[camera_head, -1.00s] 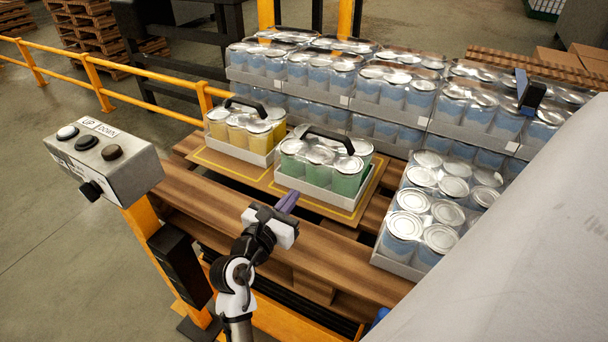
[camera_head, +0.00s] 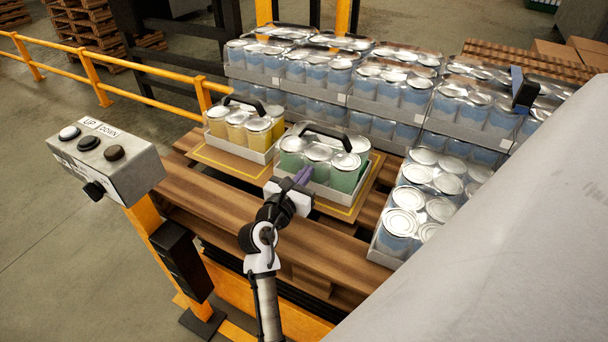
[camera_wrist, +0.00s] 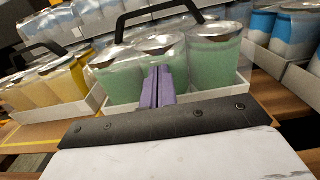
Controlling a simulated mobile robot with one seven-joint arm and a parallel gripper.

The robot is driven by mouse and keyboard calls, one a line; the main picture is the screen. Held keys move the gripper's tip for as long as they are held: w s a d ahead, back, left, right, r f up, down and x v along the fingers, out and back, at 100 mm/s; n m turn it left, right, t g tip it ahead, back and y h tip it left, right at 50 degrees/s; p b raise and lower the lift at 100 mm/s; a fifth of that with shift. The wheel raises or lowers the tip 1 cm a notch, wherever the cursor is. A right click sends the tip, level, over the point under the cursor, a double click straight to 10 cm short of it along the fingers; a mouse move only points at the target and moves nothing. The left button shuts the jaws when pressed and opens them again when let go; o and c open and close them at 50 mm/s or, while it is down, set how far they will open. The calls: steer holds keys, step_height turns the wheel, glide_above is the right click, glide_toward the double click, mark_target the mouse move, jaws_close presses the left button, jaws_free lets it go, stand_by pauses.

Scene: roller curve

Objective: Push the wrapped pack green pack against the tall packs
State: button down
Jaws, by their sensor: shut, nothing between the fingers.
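The wrapped green pack (camera_head: 320,159) is a white tray of green cans under clear film with a black handle. It stands on the pallet in front of the tall packs (camera_head: 340,85), which are stacked blue cans at the back. A strip of board shows between them. My gripper (camera_head: 301,176) is shut and empty, its purple fingers at the near side of the green pack. In the wrist view the fingers (camera_wrist: 158,87) point at the front of the green pack (camera_wrist: 215,62); whether they touch it I cannot tell.
A yellow pack (camera_head: 240,130) stands just left of the green pack. Blue packs (camera_head: 415,205) stand to its right. A control box (camera_head: 105,160) with buttons and an orange rail (camera_head: 90,78) are at left. The pallet boards (camera_head: 230,215) in front are bare.

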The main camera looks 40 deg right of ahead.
mark_target(325, 148)
steer(key=p+x, duration=0.3)
steer(key=x, duration=0.8)
steer(key=shift+d+r, duration=0.15)
steer(key=shift+d, duration=0.2)
steer(key=shift+a, duration=0.1)
